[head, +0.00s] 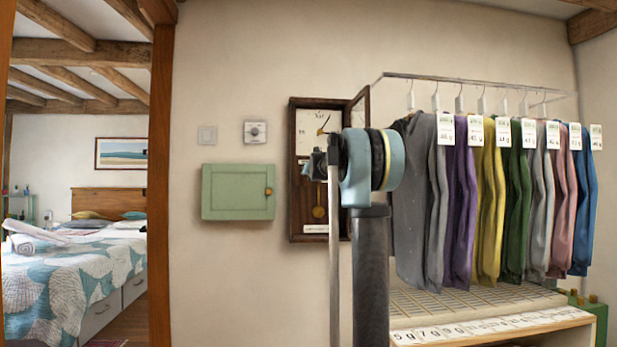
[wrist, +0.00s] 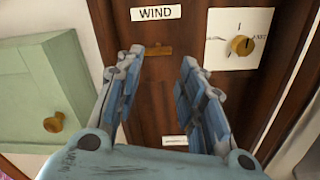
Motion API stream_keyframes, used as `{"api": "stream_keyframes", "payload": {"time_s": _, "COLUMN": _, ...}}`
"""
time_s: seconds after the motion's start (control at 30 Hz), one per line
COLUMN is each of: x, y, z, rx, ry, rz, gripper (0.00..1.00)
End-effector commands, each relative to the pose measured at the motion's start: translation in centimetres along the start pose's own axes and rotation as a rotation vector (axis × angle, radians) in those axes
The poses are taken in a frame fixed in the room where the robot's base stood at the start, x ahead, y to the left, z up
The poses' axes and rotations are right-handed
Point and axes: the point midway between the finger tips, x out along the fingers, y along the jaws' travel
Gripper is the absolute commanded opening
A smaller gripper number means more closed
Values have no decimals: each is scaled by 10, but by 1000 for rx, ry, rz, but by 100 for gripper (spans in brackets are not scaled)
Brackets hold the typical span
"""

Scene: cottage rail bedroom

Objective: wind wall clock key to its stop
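The wall clock (head: 297,190) hangs in a dark wooden case with a pale dial (head: 312,128) and a brass pendulum (head: 319,212); my arm hides part of it. In the wrist view, its brown board (wrist: 158,105) carries a white WIND label (wrist: 156,13). A small flat brass piece (wrist: 158,51), apparently the key, sits just below the label. My gripper (wrist: 162,58) is open and empty, its two fingers either side of the key in the picture. I see no contact with the key. In the head view, my gripper (head: 318,163) is in front of the clock, partly hidden.
A white plate with a brass knob (wrist: 240,46) is right of the key. A green wall cabinet (head: 237,192) with a brass knob is left of the clock. A rail of hanging garments (head: 425,200) stands close on the right, above a slatted shelf (head: 470,302).

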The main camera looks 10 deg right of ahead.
Motion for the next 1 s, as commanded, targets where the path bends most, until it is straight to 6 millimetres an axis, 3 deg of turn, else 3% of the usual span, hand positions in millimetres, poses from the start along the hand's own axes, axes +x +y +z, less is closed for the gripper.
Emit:
{"api": "stream_keyframes", "payload": {"time_s": 0.17, "x": 4, "y": -3, "z": 8, "rx": 131, "ry": -18, "rz": 41, "gripper": 25}}
{"api": "stream_keyframes", "payload": {"time_s": 0.5, "x": 12, "y": -9, "z": 20, "rx": 592, "ry": 33, "rz": 186, "gripper": 25}}
{"api": "stream_keyframes", "payload": {"time_s": 1.0, "x": 10, "y": -27, "z": 12, "rx": 1184, "ry": 290, "rz": 257, "gripper": 25}}
